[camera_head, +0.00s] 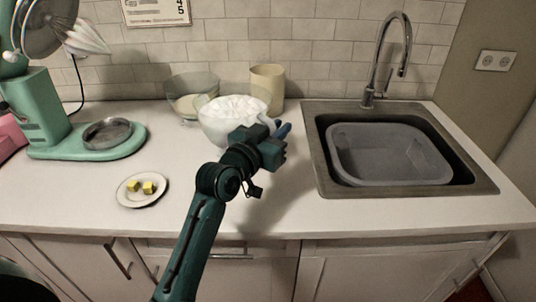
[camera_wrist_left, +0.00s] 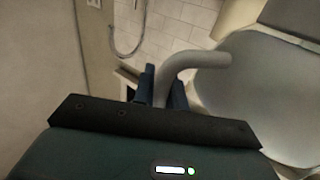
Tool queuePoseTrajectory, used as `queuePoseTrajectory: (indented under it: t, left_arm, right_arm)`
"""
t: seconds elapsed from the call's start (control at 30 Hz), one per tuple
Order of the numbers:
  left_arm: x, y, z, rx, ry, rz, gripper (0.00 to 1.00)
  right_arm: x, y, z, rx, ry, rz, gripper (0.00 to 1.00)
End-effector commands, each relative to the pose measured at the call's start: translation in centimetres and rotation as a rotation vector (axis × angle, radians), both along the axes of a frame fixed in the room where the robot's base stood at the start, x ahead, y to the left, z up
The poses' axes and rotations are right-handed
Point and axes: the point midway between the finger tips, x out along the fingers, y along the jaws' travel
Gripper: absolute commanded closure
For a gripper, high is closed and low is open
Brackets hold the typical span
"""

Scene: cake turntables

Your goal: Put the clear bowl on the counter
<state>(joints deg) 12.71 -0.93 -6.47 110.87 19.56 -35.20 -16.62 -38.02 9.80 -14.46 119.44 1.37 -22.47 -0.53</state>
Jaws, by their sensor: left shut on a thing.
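A pale, see-through bowl (camera_head: 214,128) heaped with white contents is over the middle of the counter (camera_head: 100,190). My left gripper (camera_head: 283,131) is at the bowl's right side. In the left wrist view, its fingers (camera_wrist_left: 163,84) are shut on the bowl's curved grey handle (camera_wrist_left: 195,57), and the bowl's round side (camera_wrist_left: 260,90) fills the right. The bowl's lower right part is hidden behind the gripper in the head view. I cannot tell whether its base touches the counter. My right gripper is not in view.
A glass bowl (camera_head: 178,86) with pale contents and a beige canister (camera_head: 267,84) stand behind. A green mixer (camera_head: 38,115) and a plate (camera_head: 135,200) with yellow cubes are left. The sink (camera_head: 308,150) holds a grey tub (camera_head: 390,155). The front counter beside my arm is clear.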

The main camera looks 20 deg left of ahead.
Motion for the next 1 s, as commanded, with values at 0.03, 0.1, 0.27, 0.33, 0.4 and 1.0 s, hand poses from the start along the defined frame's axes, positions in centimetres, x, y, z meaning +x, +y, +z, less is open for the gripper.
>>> queuePoseTrajectory:
  t: [0.03,0.1,0.27,0.33,0.4,1.0]
  left_arm:
    - [0.0,0.0,-0.8,0.002,-0.003,0.001,1.0]
    - [0.0,0.0,-1.4,0.002,-0.006,0.001,1.0]
    - [0.0,0.0,-3.1,0.003,-0.003,0.001,1.0]
    - [0.0,0.0,-4.2,0.004,-0.003,0.001,1.0]
    - [0.0,0.1,-5.0,0.004,-0.005,0.001,1.0]
    - [0.0,0.0,-6.0,0.0,-0.002,0.0,0.75]
  right_arm:
    - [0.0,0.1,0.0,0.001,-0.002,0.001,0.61]
    - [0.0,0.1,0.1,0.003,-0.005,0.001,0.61]
    - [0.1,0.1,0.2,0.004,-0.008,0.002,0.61]
    - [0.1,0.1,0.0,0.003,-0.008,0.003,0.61]
    - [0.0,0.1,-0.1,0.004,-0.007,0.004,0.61]
    - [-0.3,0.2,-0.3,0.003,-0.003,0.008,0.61]
